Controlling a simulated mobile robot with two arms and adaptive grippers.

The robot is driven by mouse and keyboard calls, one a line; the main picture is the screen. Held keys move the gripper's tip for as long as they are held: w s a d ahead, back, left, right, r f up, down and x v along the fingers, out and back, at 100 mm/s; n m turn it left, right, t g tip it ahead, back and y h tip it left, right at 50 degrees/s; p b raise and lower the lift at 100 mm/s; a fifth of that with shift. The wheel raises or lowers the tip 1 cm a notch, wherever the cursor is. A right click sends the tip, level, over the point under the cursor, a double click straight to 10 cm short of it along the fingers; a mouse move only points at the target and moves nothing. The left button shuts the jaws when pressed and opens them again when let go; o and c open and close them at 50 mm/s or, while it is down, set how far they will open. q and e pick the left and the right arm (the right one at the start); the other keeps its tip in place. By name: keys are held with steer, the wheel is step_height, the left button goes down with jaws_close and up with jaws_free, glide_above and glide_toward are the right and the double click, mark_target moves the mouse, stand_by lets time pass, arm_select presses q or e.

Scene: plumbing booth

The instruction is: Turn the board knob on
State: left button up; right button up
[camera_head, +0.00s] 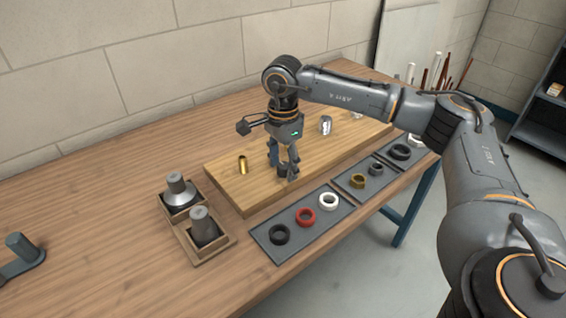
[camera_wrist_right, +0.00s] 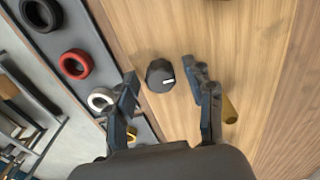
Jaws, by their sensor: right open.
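The board knob (camera_wrist_right: 160,76) is a dark, round knob with a white pointer mark, on the wooden board (camera_wrist_right: 215,25). In the right wrist view it lies between and just beyond the fingertips of my right gripper (camera_wrist_right: 164,82), which is open with one finger on each side. I cannot tell whether a finger touches it. In the head view my right gripper (camera_head: 283,172) points down over the board (camera_head: 225,190), and the knob (camera_head: 283,170) is largely hidden by the fingers. My left gripper does not show.
A brass peg (camera_head: 243,164) stands on the board left of my gripper. A grey tray (camera_head: 262,232) with black, red and white rings lies in front. Grey fittings sit in wooden holders (camera_head: 232,240) at left. A silver cylinder (camera_head: 325,125) stands behind.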

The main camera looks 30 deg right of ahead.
jaws_close()
stand_by(0.4)
steer(key=m, duration=0.4)
steer(key=shift+m, duration=0.4)
steer(key=m, duration=0.4)
steer(key=shift+m, duration=0.3)
steer(key=m, duration=0.4)
steer(key=shift+w+d+m+p, duration=0.1)
steer(key=shift+m+p, duration=0.25)
steer(key=shift+m, duration=1.85)
